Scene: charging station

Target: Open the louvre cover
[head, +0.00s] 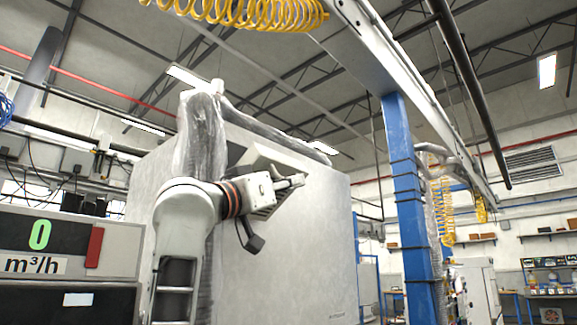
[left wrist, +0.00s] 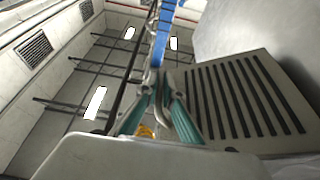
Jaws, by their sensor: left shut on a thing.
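The louvre cover (left wrist: 240,100) is a grey panel with dark parallel slots, at the right in the left wrist view. In the head view it (head: 284,164) stands out at an angle from the large pale cabinet (head: 310,240), partly hidden behind my left gripper (head: 298,181). In the left wrist view the teal-padded fingers of my left gripper (left wrist: 157,82) are close together at the cover's left edge, shut on it. The exact contact is hard to see. My right gripper is not in view.
A meter panel with a green 0 (head: 40,235) is at the lower left. A clear-wrapped pipe (head: 199,140) runs up beside the cabinet. A blue post (head: 408,200) stands to the right of the cabinet. A yellow coiled hose (head: 240,12) hangs overhead.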

